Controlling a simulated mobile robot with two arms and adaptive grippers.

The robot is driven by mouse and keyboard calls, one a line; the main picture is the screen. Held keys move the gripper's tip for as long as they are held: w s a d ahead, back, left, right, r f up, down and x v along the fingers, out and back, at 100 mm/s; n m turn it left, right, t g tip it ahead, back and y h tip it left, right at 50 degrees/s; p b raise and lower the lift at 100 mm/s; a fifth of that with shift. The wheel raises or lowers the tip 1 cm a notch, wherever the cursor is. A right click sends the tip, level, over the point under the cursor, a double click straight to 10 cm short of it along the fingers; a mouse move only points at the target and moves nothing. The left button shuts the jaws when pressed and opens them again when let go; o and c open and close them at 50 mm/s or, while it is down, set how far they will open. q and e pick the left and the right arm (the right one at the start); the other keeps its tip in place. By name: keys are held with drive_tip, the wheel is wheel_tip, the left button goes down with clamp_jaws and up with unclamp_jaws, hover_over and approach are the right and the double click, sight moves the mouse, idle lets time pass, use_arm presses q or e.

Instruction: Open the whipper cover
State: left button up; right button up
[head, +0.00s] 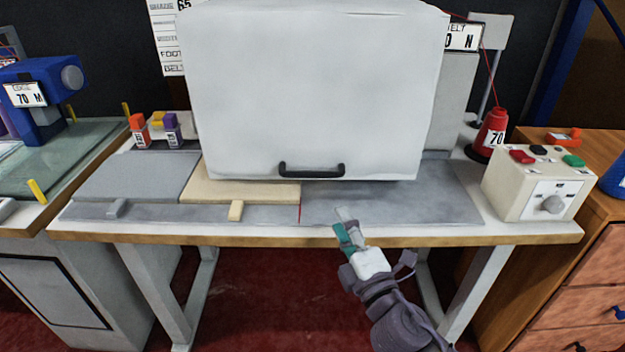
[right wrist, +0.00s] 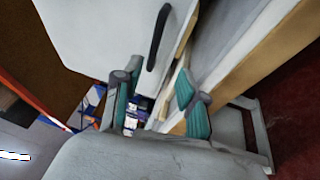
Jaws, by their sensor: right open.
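The whipper cover (head: 310,85) is a large pale grey panel standing over the middle of the table. A black bar handle (head: 312,170) sits near its lower edge. The cover hangs down to just above the grey work surface, so it looks closed. My right gripper (head: 344,228) is open and empty near the table's front edge, below and slightly right of the handle, apart from it. In the right wrist view, its teal-padded fingers (right wrist: 157,100) are spread, and the black handle (right wrist: 157,38) lies beyond them. My left gripper is not in view.
A control box (head: 536,185) with coloured buttons and a red thread cone (head: 492,132) stand at the right. A beige board (head: 245,192) and a grey plate (head: 135,176) lie at the left. The grey surface (head: 400,205) below the handle is clear.

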sight(312, 175)
drive_tip(key=shift+n+y, duration=0.3)
drive_tip(key=shift+n, duration=0.2)
drive_tip(key=x, duration=1.3)
drive_tip(key=shift+a+r, duration=0.15)
drive_tip(key=shift+a, duration=0.15)
drive_tip(key=shift+w+a+r+b, duration=0.1)
drive_tip(key=shift+w+a+b, duration=0.1)
drive_tip(key=shift+w+b, duration=0.1)
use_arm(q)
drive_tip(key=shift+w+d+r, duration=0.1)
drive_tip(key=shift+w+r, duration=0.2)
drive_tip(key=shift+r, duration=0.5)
use_arm(e)
drive_tip(key=c, duration=0.8)
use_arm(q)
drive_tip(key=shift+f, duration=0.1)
use_arm(e)
clamp_jaws()
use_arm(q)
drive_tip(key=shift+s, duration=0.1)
